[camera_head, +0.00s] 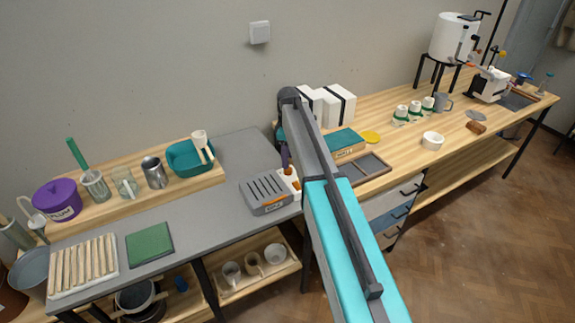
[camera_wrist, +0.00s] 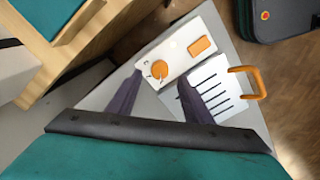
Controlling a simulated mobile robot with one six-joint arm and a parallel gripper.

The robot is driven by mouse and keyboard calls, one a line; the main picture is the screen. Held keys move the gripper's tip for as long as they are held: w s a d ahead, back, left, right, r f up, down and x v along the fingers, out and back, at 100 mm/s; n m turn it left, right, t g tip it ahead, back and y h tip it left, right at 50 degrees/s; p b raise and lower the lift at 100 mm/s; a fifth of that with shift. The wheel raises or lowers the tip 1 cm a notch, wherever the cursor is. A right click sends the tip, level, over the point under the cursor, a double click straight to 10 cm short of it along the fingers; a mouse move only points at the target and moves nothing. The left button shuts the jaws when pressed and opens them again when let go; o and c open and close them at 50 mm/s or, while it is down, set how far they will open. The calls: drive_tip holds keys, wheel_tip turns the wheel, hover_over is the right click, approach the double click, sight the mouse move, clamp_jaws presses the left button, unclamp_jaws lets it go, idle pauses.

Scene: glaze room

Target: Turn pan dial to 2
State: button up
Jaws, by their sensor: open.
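The pan unit (camera_head: 264,193) is a grey slotted box with an orange handle, sitting at the right front of the grey table. In the wrist view its slotted top (camera_wrist: 216,88) lies beside a white panel (camera_wrist: 177,60). The panel carries the round orange dial (camera_wrist: 158,69) and an orange rectangle (camera_wrist: 202,46). A short dark line shows on the dial, but I cannot read any numbers. My gripper (camera_wrist: 160,80) is open and empty, its two purple fingers spread on either side of the dial in the picture. I cannot tell whether they touch it. In the head view my gripper (camera_head: 285,155) is partly hidden behind my arm.
A teal basin (camera_head: 186,158) and several cups stand to the left. The grey table (camera_head: 232,157) is clear behind the pan unit.

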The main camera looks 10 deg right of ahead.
sight(288, 171)
drive_tip(key=shift+f+p, duration=0.65)
drive_tip(key=shift+f, duration=1.9)
drive_tip(key=shift+c, duration=0.4)
drive_tip(key=c, duration=1)
